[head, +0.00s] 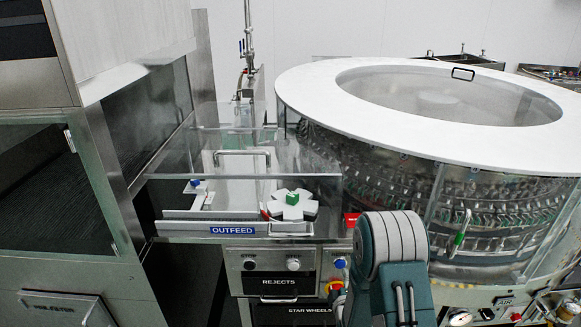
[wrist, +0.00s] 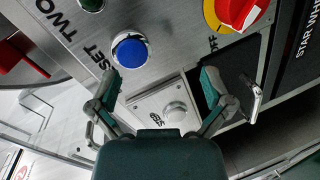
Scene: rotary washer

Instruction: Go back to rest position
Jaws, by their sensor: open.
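My gripper (wrist: 170,112) is open and empty in the wrist view, its two fingers spread apart in front of a metal control panel (wrist: 90,45). A blue push button (wrist: 131,52) stands above the left finger, apart from it. A pale round knob or button (wrist: 175,112) on a light plate shows between the fingers. A red and yellow rotary switch (wrist: 236,12) is at the top right. In the head view my folded grey and teal arm rises at the bottom centre and hides part of the panel; my gripper is not visible there.
The round washer (head: 440,160) with its white top fills the right side of the head view. The outfeed station (head: 232,230) with clear guards and a white star wheel (head: 290,207) is left of my arm. A steel cabinet (head: 60,190) stands at far left.

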